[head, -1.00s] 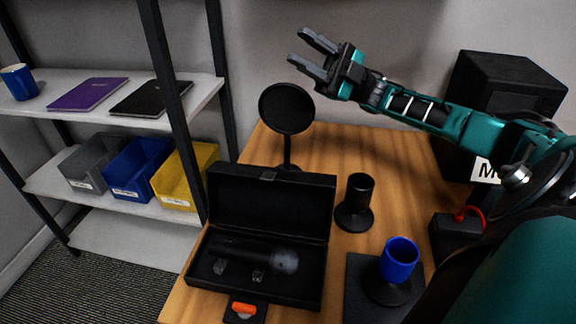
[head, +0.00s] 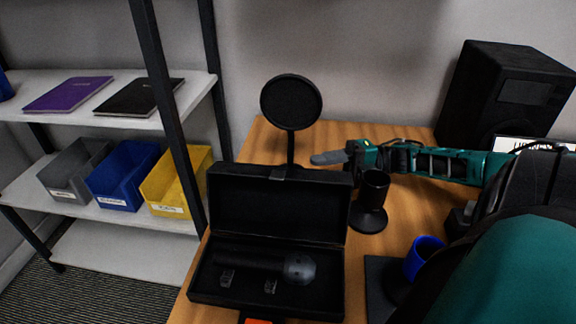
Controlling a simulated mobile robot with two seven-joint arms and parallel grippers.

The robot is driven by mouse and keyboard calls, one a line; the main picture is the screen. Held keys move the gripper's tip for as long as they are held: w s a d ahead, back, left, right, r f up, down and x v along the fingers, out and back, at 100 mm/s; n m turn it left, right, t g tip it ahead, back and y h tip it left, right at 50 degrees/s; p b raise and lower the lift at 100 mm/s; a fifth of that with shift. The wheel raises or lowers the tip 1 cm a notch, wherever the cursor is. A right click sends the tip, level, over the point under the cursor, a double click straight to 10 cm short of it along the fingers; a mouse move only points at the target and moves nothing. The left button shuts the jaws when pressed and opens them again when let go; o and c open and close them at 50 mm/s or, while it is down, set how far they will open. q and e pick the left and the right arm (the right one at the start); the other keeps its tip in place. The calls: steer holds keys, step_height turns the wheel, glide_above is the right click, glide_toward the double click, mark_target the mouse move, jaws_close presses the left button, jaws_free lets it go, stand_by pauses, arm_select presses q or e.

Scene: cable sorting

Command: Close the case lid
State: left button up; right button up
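The black case (head: 330,300) sits at the front left of the wooden table with its lid (head: 258,208) open and standing up at the back. A microphone (head: 262,262) and two small dark pieces lie in its tray. My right gripper (head: 318,158) is just above and behind the lid's upper right corner, its fingertips pointing left. I see no clear contact with the lid. The fingers line up in this view, so their opening cannot be judged.
A round black pop filter (head: 291,102) stands behind the lid. A black stand (head: 371,205) and a blue cup (head: 424,258) are right of the case. A speaker (head: 508,95) is at the back right. A shelf with a yellow bin (head: 177,182) is left.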

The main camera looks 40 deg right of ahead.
mark_target(289, 174)
steer(key=x, duration=0.7)
steer(key=shift+w+a+r+b, duration=0.1)
steer(key=shift+w+a+b, duration=0.1)
steer(key=shift+b, duration=0.1)
steer(key=shift+s, duration=0.1)
steer(key=shift+c, duration=0.4)
jaws_close()
